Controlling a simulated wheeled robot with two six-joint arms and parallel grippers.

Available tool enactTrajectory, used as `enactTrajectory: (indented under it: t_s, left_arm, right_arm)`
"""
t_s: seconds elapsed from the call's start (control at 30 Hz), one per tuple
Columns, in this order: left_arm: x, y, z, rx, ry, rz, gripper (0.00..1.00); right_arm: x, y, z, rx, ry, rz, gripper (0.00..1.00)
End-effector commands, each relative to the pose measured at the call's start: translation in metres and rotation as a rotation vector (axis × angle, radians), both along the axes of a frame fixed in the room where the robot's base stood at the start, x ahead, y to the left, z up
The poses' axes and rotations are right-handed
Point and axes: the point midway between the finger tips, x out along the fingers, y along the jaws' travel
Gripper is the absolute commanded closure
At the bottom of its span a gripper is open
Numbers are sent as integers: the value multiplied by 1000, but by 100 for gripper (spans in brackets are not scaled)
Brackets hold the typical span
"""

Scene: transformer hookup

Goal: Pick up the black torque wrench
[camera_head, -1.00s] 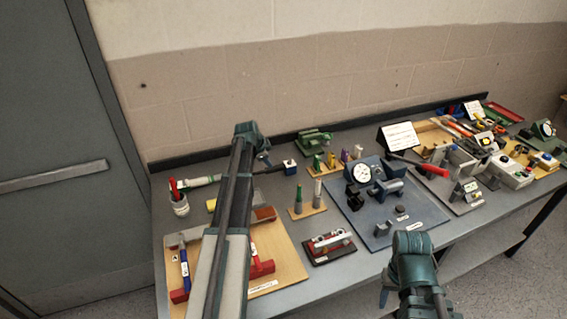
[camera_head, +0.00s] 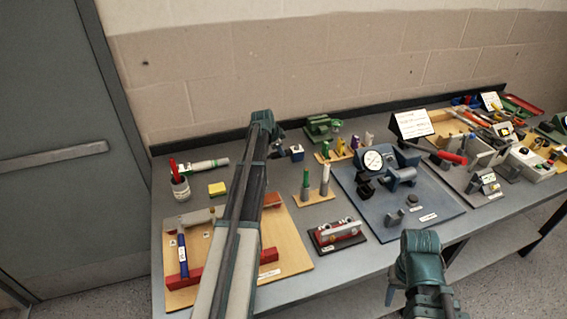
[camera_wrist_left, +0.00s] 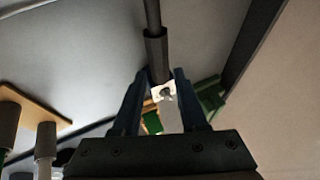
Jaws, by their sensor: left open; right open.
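A dark rod with a thicker grip, which looks like the black torque wrench (camera_wrist_left: 156,55), runs down from the top of the left wrist view to between my left gripper's fingers. A white-faced block is just beyond the grip. My left gripper (camera_wrist_left: 158,80) is open, with one finger on each side of the rod; I cannot tell whether they touch it. In the head view my left forearm and wrist hide most of the rod; a dark piece shows beside the blue-and-white block (camera_head: 295,153). My right gripper (camera_head: 391,290) is open and empty at the table's front edge.
A cup (camera_head: 180,188), a yellow block (camera_head: 217,188), a green vise (camera_head: 322,127) and a peg stand (camera_head: 313,197) are nearby. A blue plate with a gauge (camera_head: 400,215) and a red-handled tool (camera_head: 452,157) are rightward.

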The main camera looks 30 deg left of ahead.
Motion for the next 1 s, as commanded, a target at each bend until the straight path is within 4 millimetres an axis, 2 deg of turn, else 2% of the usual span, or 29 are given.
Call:
enactTrajectory:
  t_s: [0.03, 0.23, 0.37, 0.73, 1.0]
  left_arm:
    - [3, 0, -7, 0, 0, 0, 57]
    - [4, 0, -7, 0, 0, 0, 57]
    - [7, 0, -13, 0, 0, 0, 57]
    - [27, 3, -52, -1, -1, 0, 57]
    - [29, 2, -52, -1, 0, 1, 57]
  right_arm:
    - [0, 0, -7, 0, 0, 0, 50]
    - [0, 0, -7, 0, 0, 0, 50]
    - [0, 0, -13, 0, 0, 0, 50]
    - [0, 0, -52, 0, 0, 0, 50]
    - [0, 0, -52, 0, 0, 0, 50]
